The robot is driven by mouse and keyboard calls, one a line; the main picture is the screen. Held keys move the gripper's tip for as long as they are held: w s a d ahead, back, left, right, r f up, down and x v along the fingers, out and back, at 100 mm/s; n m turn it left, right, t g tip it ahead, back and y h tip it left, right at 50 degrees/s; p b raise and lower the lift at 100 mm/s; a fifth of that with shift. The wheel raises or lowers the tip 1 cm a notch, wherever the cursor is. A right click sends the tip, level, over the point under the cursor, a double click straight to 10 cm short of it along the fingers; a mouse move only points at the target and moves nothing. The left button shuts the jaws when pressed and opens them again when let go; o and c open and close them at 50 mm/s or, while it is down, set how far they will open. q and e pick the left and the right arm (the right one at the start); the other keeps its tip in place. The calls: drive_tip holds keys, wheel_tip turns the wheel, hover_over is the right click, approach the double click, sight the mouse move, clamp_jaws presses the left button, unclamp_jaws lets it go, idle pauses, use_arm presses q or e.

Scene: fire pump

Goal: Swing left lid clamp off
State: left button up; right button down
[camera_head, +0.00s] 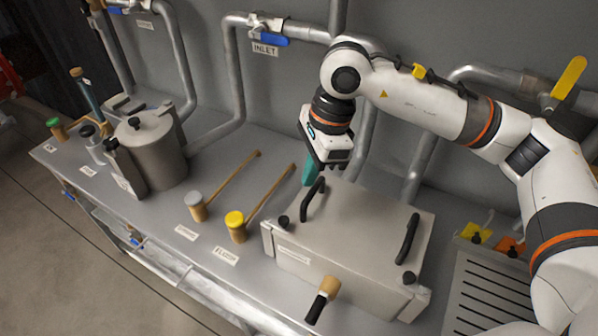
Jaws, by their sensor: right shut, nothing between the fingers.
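The metal box (340,270) stands on the bench right of centre, with its flat lid (355,222) down. The left lid clamp (268,237) is at the lid's left front corner, with a black knob (283,222) on top. A similar right clamp (415,297) sits at the right front corner. My right gripper (322,171) points down at the back left of the lid, behind the left black handle (313,198). It is shut and empty, apart from the left clamp. My left gripper is out of view.
A mallet-like tool (323,298) with a black end shows in front of the box. Wooden-handled tools with grey (196,206) and yellow (236,226) heads lie left of it. A metal pot (153,150) stands farther left. Pipes (233,80) run along the wall.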

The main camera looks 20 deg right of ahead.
drive_tip(key=p, duration=0.3)
approach(277, 221)
drive_tip(key=f, duration=0.1)
drive_tip(key=s+d+f, duration=0.1)
drive_tip(key=d+f, duration=0.1)
drive_tip(key=shift+s+f, duration=0.3)
drive_tip(key=shift+s, duration=0.1)
drive_tip(key=shift+f, duration=0.45)
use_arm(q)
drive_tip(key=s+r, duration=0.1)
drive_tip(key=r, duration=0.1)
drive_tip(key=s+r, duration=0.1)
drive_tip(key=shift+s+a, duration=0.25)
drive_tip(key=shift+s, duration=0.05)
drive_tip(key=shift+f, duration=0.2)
